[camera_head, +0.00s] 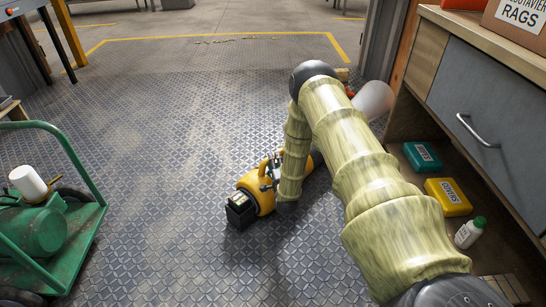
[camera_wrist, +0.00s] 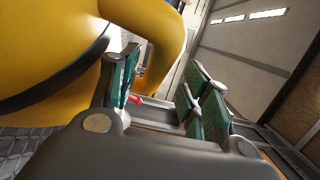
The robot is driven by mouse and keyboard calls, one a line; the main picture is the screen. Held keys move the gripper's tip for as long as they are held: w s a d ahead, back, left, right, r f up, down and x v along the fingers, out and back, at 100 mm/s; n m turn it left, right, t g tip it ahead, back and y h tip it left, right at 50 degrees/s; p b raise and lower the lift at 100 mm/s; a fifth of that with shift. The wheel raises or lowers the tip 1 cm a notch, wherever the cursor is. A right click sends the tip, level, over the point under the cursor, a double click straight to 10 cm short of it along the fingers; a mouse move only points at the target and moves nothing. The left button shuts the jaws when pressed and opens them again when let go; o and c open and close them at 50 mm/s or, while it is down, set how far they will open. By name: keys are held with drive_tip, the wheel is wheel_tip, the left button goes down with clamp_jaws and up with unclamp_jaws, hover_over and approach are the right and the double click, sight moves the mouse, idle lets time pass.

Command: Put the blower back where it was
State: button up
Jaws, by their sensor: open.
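The blower (camera_head: 258,193) is yellow with a black battery end and rests on the metal floor in the middle of the head view. My arm covers part of it, and its far end is hidden. My gripper (camera_head: 270,170) is low beside the blower's top handle. In the wrist view, the gripper (camera_wrist: 162,92) has its green-padded fingers spread apart. The blower's yellow body (camera_wrist: 45,45) fills the left side there. Its curved handle (camera_wrist: 165,35) runs down behind the left finger toward the gap. I cannot tell whether it lies between the pads.
A green wheeled machine (camera_head: 45,225) stands at left. A workbench with a grey drawer (camera_head: 480,105) is at right, with a teal box (camera_head: 422,157), a yellow box (camera_head: 447,197) and a white bottle (camera_head: 469,233) below. A whitish rounded object (camera_head: 373,99) is behind my arm. Floor left of the blower is clear.

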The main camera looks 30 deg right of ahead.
drive_tip(key=s+a+f+n+g+y+p, duration=0.1)
drive_tip(key=s+a+f+n+g+y, duration=0.35)
drive_tip(key=s+a, duration=0.7)
drive_tip(key=s+a+f+n+g+y+p, duration=0.2)
drive_tip(key=s+a+f+n+g, duration=0.25)
drive_tip(key=s+a+n, duration=0.55)
drive_tip(key=s+a+n+g, duration=0.2)
drive_tip(key=s, duration=0.7)
drive_tip(key=s+a+r+n+g, duration=0.1)
drive_tip(key=s+a+n+g, duration=0.1)
drive_tip(key=s, duration=0.7)
drive_tip(key=s+a+r+n+g, duration=0.1)
drive_tip(key=s+a+n+g, duration=0.2)
drive_tip(key=s, duration=0.7)
drive_tip(key=shift+r+n+g, duration=0.25)
drive_tip(key=shift+n+g, duration=0.05)
drive_tip(key=shift+n, duration=0.05)
drive_tip(key=shift+s+y, duration=0.1)
drive_tip(key=shift+y, duration=0.15)
